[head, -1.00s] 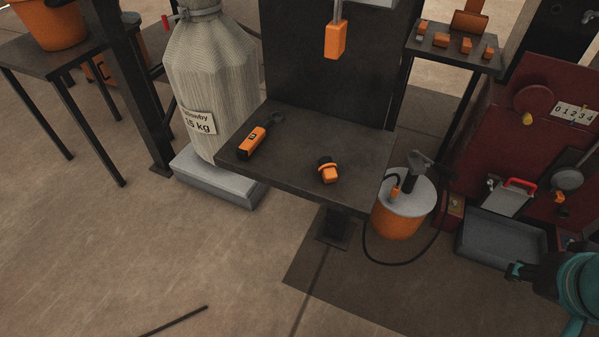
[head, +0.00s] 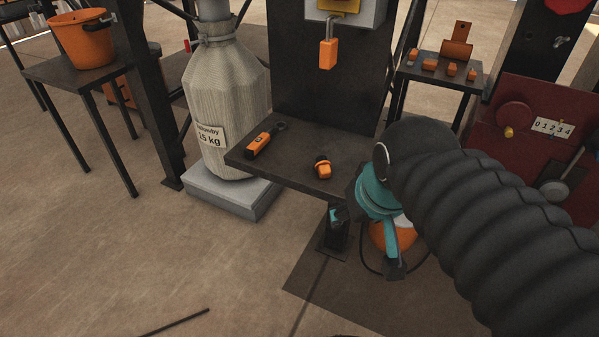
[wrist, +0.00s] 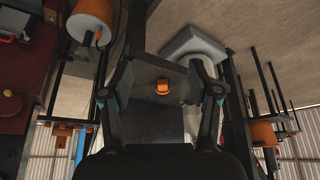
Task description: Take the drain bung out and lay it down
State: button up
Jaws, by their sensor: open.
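My gripper (head: 366,240) is open and empty, in front of the dark table's right end and over the orange tub. In the wrist view its fingers stand wide apart (wrist: 162,72). A small orange and black piece (head: 322,168) lies on the table; it also shows between the fingers in the wrist view (wrist: 162,87), some way beyond them. I cannot tell whether this is the drain bung. A small yellow knob (head: 508,132) sits on the red cabinet (head: 540,105). No piece is clearly a bung in its hole. My arm hides the cabinet's lower part.
An orange-handled tool (head: 259,142) lies on the dark table (head: 290,168). The orange tub (head: 383,238) is partly behind my gripper. A sack (head: 225,95) stands on a grey platform at left. An orange block (head: 328,53) hangs above the table.

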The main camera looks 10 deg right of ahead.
jog(key=w+r+g+b, duration=0.2)
jog(key=w+b, duration=0.1)
jog(key=w, duration=0.6)
jog(key=g+b, duration=0.3)
jog(key=b, duration=0.1)
send_over(324, 162)
jog(key=shift+s+f, duration=0.2)
jog(key=shift+f, duration=0.4)
jog(key=shift+s+f, duration=0.2)
jog(key=shift+f, duration=0.35)
jog(key=shift+w+f+b, duration=0.25)
jog(key=shift+f+b, duration=0.2)
jog(key=shift+f, duration=1.45)
jog(key=shift+w+f+b, duration=0.2)
jog(key=shift+f+b, duration=0.2)
jog(key=shift+f, duration=1.5)
grip_shut()
jog(key=shift+r, duration=0.1)
jog(key=shift+r, duration=0.1)
